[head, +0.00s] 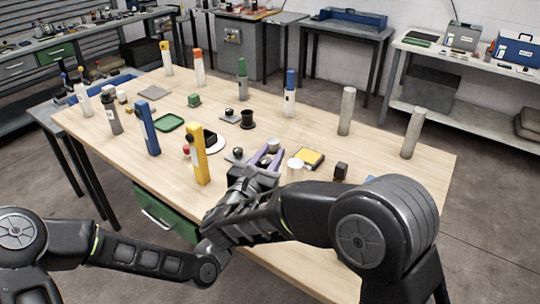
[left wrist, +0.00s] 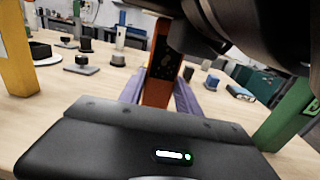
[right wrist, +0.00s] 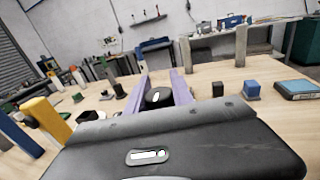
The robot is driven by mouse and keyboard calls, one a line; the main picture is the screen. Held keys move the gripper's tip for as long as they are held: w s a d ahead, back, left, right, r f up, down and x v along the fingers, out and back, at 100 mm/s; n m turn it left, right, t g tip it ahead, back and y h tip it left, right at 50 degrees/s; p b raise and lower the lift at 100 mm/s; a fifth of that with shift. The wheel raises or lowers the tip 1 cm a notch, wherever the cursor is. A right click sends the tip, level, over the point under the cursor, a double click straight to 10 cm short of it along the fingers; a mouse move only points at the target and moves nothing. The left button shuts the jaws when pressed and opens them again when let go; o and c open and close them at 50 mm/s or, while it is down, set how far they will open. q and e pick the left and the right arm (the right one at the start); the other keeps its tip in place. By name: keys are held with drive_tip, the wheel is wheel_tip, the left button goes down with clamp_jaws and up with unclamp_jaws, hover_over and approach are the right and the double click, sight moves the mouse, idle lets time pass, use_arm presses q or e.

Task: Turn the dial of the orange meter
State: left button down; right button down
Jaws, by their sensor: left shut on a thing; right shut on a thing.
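The orange meter (left wrist: 158,88) stands as an upright orange post between the purple fingers of my left gripper (left wrist: 160,80), which is shut on it. My right gripper (head: 268,152) is over the table's middle in the head view. In the right wrist view, its purple fingers are shut on a dark round dial (right wrist: 157,97) with a white mark. The dark body of the right gripper (left wrist: 215,30) hangs close to the meter's upper part in the left wrist view. I cannot make out the meter or my left gripper in the head view; my right arm covers that area.
A yellow post (head: 198,155) and a blue post (head: 148,128) stand left of the grippers. Right of them are a yellow-topped block (head: 309,159), a small dark block (head: 340,171) and two grey cylinders (head: 346,110) (head: 412,133).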

use_arm(q)
drive_tip(key=shift+s+f, duration=0.1)
drive_tip(key=shift+f, duration=0.1)
use_arm(e)
drive_tip(key=shift+w+r, duration=0.1)
drive_tip(key=shift+r, duration=0.2)
drive_tip(key=c, duration=1.5)
unclamp_jaws()
drive_tip(key=o, duration=0.4)
drive_tip(key=shift+f, duration=0.1)
use_arm(q)
drive_tip(key=shift+a, duration=0.1)
use_arm(e)
wheel_tip(320, 180, up, 10)
use_arm(q)
drive_tip(key=c, duration=0.8)
unclamp_jaws()
drive_tip(key=shift+r, duration=0.1)
